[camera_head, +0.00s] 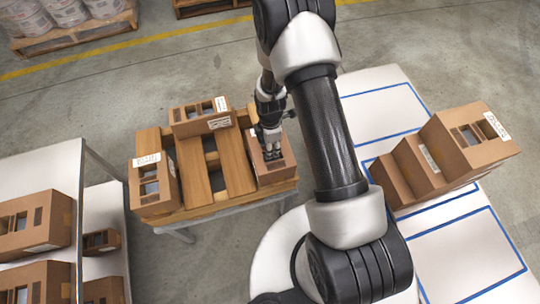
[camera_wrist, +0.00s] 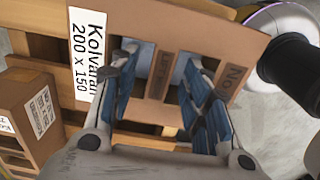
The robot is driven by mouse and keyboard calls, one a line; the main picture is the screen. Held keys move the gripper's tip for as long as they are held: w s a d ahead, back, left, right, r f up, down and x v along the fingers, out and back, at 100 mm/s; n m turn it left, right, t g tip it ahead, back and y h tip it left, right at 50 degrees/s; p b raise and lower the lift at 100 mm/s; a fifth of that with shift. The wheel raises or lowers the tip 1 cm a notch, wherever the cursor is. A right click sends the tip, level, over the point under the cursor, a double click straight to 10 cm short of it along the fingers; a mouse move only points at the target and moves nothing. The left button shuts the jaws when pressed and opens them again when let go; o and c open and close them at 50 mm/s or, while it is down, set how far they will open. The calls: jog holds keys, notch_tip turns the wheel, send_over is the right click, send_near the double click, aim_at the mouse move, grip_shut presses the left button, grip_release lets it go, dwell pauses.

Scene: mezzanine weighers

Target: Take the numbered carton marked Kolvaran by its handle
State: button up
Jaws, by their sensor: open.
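The carton marked Kolvaran (camera_wrist: 215,38) fills the upper middle of the wrist view. Its white label (camera_wrist: 87,50) reads Kolvaran and 200 x 150. A brown strip between two openings in its face forms the handle (camera_wrist: 161,76). My gripper (camera_wrist: 162,68) is open, with one blue-padded finger at each opening, on either side of the strip. I cannot tell how deep the fingertips reach. In the head view the carton (camera_head: 276,176) sits at the right of a wooden pallet (camera_head: 217,180), with my gripper (camera_head: 270,140) over it and partly hiding it.
Two other cartons stand on the pallet, one at the back (camera_head: 190,127) and one at the left (camera_head: 151,203). A white shelf (camera_head: 62,165) with more cartons is at left. A white blue-lined table (camera_head: 450,235) with cartons is at right.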

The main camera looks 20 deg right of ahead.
notch_tip(320, 180, down, 2)
jog(key=shift+f, duration=0.1)
jog(key=shift+c, duration=0.5)
grip_shut()
dwell(0.5)
